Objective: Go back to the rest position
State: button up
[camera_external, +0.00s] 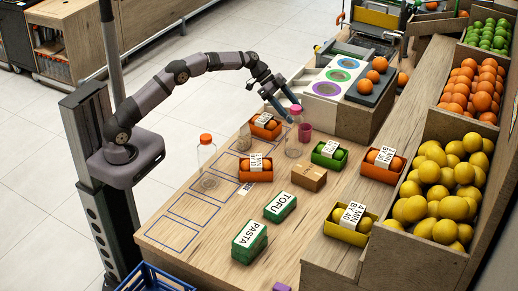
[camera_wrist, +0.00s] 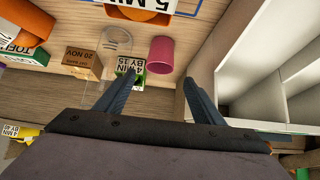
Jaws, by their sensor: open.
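My gripper (camera_external: 290,110) is open at the end of the raised arm, over the back part of the wooden table. In the wrist view its two fingers (camera_wrist: 162,82) stand apart with nothing held between them. A pink cup (camera_external: 305,132) stands on the table just below and beyond the fingertips. It also shows in the wrist view (camera_wrist: 161,54), apart from the fingers. A clear bottle (camera_external: 294,147) stands close below the gripper in the external view; I cannot tell if its top touches a finger.
A clear bottle with an orange cap (camera_external: 206,152) stands at the table's left. Several fruit boxes, a brown box (camera_external: 309,177) and green boxes (camera_external: 249,242) are spread around. Left of the table is open floor.

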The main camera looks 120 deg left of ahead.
dwell(0.3)
jog(key=w+d+r+m+y, duration=0.1)
jog(key=w+r+y, duration=0.2)
jog(key=r+y, duration=0.3)
jog(key=w+d+r+m+y, duration=0.2)
jog(key=w+r+y, duration=0.1)
jog(key=r, duration=0.5)
jog(key=s+d+f+m+g, duration=0.1)
jog(key=s+d+f+g, duration=0.2)
jog(key=s+d, duration=0.4)
jog(key=s+d+f+m+g+b, duration=0.1)
jog(key=s+d+f+g, duration=0.25)
jog(key=s, duration=0.45)
jog(key=s+d+f+m+g, duration=0.1)
jog(key=s+d+f+g, duration=0.25)
jog(key=s+d, duration=0.4)
jog(key=s+d+f+n+h+p, duration=0.1)
jog(key=d+f+n+h+p, duration=0.1)
jog(key=d, duration=0.7)
jog(key=s+d+f+n+h+p, duration=0.2)
jog(key=d+f+h+p, duration=0.1)
jog(key=d, duration=0.7)
jog(key=s+d+f+n+h+p, duration=0.2)
jog(key=d+h, duration=0.2)
jog(key=d, duration=0.5)
jog(key=shift+s+d+f+t, duration=0.15)
jog(key=shift+s+d+t, duration=0.15)
jog(key=shift+d, duration=0.1)
